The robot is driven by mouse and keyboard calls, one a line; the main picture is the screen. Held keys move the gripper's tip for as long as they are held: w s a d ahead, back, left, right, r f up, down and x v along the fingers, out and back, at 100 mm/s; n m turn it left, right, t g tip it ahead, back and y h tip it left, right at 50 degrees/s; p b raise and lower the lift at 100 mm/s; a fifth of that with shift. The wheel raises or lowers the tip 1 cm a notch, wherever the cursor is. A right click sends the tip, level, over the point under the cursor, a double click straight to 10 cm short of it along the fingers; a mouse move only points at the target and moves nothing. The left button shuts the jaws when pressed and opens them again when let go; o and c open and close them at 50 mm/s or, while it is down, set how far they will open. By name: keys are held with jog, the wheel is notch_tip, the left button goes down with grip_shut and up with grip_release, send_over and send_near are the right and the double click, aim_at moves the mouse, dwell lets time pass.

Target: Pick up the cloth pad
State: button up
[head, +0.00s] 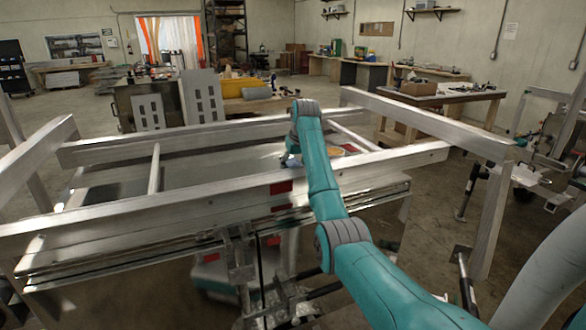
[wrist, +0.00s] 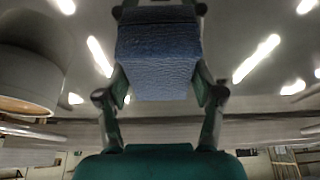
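The cloth pad (wrist: 157,60) is a blue, textured block in the upper middle of the wrist view. My gripper (wrist: 159,12) has one finger along each side of it, with no clear gap showing, so it looks shut on the pad. In the head view my gripper (head: 291,161) is low over the trailer bed, mostly hidden behind my arm, with only a small bluish patch showing there.
The aluminium trailer (head: 215,202) has raised side rails around its bed. A pale round object (wrist: 28,80) stands left of my gripper in the wrist view. The left bed is clear.

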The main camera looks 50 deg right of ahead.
aim_at(293, 163)
notch_tip(293, 163, up, 10)
jog(key=shift+r, duration=0.2)
dwell(0.5)
jog(key=o, duration=0.5)
jog(key=c, duration=0.4)
